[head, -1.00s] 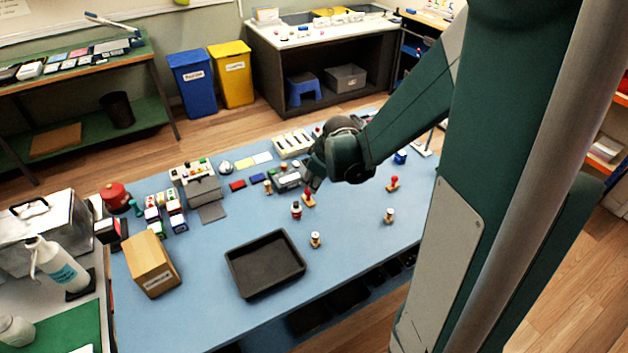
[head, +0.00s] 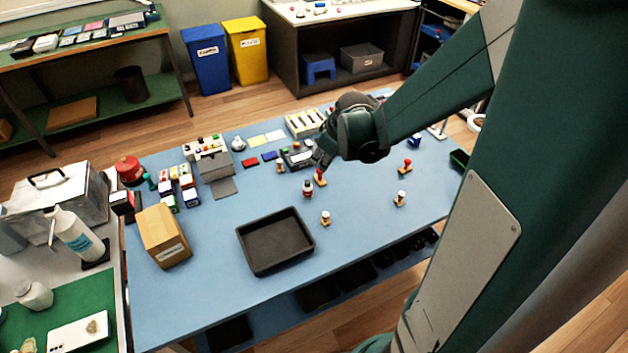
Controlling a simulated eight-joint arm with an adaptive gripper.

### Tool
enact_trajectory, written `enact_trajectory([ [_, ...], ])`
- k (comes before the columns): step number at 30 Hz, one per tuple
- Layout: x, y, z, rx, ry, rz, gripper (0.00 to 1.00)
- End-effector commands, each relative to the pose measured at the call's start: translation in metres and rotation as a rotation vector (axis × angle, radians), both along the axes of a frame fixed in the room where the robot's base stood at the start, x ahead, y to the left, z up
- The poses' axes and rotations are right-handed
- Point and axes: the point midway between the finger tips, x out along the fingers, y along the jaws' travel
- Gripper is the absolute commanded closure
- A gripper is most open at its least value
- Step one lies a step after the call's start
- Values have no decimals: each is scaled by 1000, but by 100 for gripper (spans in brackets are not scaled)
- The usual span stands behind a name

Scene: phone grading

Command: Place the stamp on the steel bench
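Several small stamps stand on the blue table (head: 215,285). A red-handled stamp (head: 320,178) is directly below my gripper (head: 319,163). The fingers are at or just above its handle; they are small and dark here, so I cannot tell whether they hold it. A darker red stamp (head: 307,190) stands just left of it. A white-topped stamp (head: 325,218) is in front, another (head: 399,199) is to the right, and a second red-handled stamp (head: 407,166) is behind that one. A grey-topped bench (head: 108,275) at the left may be the steel bench; its material is unclear.
A black tray (head: 276,241) and a cardboard box (head: 163,236) stand on the blue table. The grey-topped bench carries a metal case (head: 60,193), a spray bottle (head: 77,234) and a green mat (head: 70,310).

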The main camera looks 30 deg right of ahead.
Motion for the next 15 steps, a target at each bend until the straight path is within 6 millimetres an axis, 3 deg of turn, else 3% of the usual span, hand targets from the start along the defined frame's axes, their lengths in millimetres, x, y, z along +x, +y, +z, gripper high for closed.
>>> enact_trajectory([
  [15, -47, 52, 68, 50, -39, -112, 68],
])
